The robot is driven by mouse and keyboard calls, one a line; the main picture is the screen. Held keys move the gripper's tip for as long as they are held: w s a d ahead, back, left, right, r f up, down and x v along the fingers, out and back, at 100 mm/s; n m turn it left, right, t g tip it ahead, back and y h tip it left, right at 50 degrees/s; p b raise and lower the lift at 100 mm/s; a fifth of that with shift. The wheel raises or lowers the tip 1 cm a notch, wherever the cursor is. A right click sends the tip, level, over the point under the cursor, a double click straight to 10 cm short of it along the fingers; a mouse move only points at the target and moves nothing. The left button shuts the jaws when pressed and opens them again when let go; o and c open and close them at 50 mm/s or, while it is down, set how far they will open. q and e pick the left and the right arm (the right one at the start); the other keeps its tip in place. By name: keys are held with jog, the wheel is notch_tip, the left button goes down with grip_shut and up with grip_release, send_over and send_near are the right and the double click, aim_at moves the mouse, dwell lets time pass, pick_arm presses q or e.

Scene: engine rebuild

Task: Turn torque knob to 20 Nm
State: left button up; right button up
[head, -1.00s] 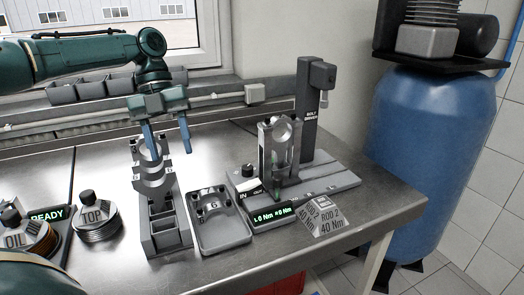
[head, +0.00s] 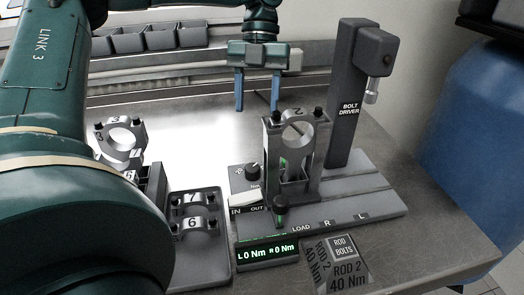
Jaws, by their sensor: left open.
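The torque knob (head: 253,172) is a small black knob on the grey base plate of the bolt driver (head: 346,95), with a partly hidden "Nm" label beside it. The display (head: 266,253) in front reads L 0 Nm and R 0 Nm. My left gripper (head: 257,105) is open and empty, its two blue fingers pointing down. In the picture it is above the knob, apart from it, near the back of the bench. A connecting rod numbered 2 (head: 297,116) stands upright in the fixture, right of the knob. My right gripper is not in view.
A white IN/OUT lever (head: 244,200) and a dark-topped green handle (head: 280,208) sit close to the knob. A tray (head: 198,267) with caps 7 and 6 is at left. Grey bins (head: 160,37) line the back. My arm hides the left side.

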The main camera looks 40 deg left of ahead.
aim_at(253, 166)
pick_arm(q)
jog(key=b+x, duration=0.1)
jog(key=x, duration=1.1)
jog(key=shift+s+f, duration=0.2)
jog(key=shift+f, duration=0.05)
jog(key=c, duration=1)
